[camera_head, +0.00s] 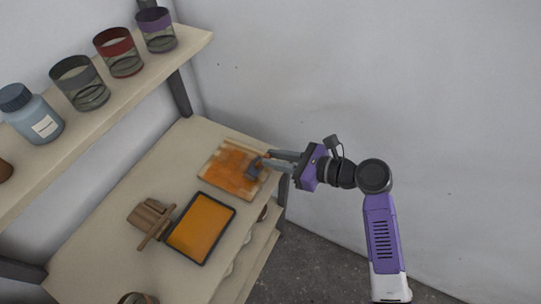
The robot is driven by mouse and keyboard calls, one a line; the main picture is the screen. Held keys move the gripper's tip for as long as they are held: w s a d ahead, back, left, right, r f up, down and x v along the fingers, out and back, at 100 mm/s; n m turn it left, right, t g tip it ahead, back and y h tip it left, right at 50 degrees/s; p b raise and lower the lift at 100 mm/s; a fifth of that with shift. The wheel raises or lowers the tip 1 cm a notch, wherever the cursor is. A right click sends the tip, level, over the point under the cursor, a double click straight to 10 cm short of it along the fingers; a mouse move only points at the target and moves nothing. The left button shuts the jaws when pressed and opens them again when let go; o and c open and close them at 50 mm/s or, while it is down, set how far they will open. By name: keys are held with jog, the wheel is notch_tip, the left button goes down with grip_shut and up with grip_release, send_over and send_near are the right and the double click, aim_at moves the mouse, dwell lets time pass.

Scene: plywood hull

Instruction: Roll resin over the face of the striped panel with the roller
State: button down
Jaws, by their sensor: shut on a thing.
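The striped panel (215,167) lies flat near the far right corner of the bench. Orange resin covers much of its face, and pale striped parts show at its edges. My gripper (267,160) is shut on the roller (254,171), holding it at the right side of the panel. The roller's grey head is over the resin-covered face; I cannot tell for sure whether it touches. A dark-rimmed tray (231,206) of orange resin sits on the bench nearer the front.
A brown wooden object (150,218) stands left of the tray. A shelf (115,98) above the bench (95,262) holds a blue bottle (32,115) and several glass jars, including a red-banded one (119,53). A grey wall rises behind. Bare bench lies left of the panel.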

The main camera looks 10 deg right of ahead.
jog(key=w+a, duration=0.8)
jog(key=a, duration=0.2)
dwell(2.7)
jog(key=shift+a, duration=0.1)
notch_tip(320, 180, up, 6)
dwell(0.7)
